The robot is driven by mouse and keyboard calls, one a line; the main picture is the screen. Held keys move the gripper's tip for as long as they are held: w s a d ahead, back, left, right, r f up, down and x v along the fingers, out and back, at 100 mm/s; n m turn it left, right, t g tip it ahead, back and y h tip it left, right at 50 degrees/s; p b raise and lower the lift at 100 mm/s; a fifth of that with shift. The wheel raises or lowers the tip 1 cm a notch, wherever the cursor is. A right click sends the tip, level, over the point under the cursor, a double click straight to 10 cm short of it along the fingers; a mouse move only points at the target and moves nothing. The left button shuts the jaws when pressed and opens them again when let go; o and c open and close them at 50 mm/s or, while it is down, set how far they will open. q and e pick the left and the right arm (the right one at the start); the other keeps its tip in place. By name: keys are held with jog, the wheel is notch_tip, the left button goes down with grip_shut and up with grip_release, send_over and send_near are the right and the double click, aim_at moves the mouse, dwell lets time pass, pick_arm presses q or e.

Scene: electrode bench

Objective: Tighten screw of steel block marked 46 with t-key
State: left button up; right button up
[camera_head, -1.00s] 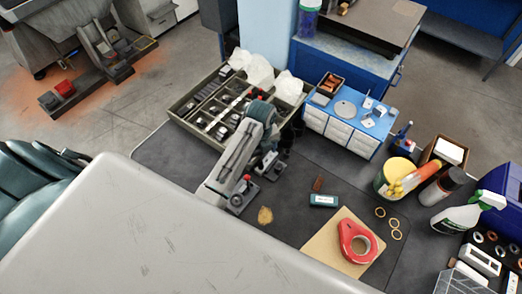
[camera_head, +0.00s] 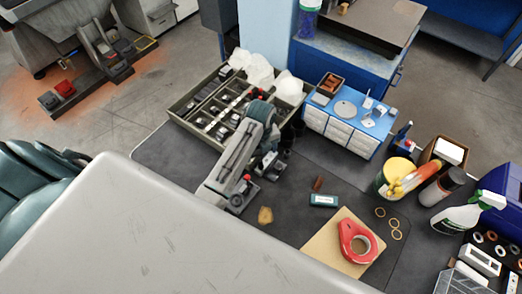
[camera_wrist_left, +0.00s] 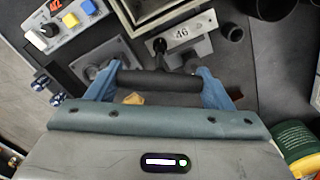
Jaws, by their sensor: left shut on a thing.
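My left gripper (camera_wrist_left: 155,78) has its blue fingers closed on the dark bar handle of the t-key (camera_wrist_left: 142,83) in the left wrist view. A short dark shaft seems to run from the handle toward the steel block. The steel block marked 46 (camera_wrist_left: 201,47) lies just beyond the handle, its pale label facing up. A dark round knob or screw head stands at the label's left end. I cannot tell whether the key's tip sits in the screw. In the head view my left arm covers most of this spot. My right gripper is not in view.
A divided tray (camera_head: 180,108) with small parts and white bags stands behind my arm. A blue drawer unit (camera_head: 352,120) stands to its right. A red tape roll (camera_head: 346,243) lies on a tan board. A small control box (camera_wrist_left: 70,22) is near the block.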

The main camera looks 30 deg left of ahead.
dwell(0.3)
pick_arm(q)
jog(key=shift+r, duration=1)
jog(key=shift+n, duration=0.4)
jog(key=n, duration=0.2)
jog(key=r+n, duration=0.1)
jog(key=n, duration=0.1)
jog(key=shift+r, duration=0.15)
jog(key=n, duration=0.2)
jog(key=r+n, duration=0.1)
jog(key=n, duration=0.3)
jog(key=r+n, duration=0.1)
jog(key=n, duration=0.2)
jog(key=shift+r, duration=0.15)
jog(key=n, duration=0.2)
jog(key=r+n, duration=0.1)
jog(key=n, duration=0.1)
jog(key=shift+f+n, duration=0.3)
jog(key=shift+n, duration=0.1)
jog(key=shift+f, duration=2.2)
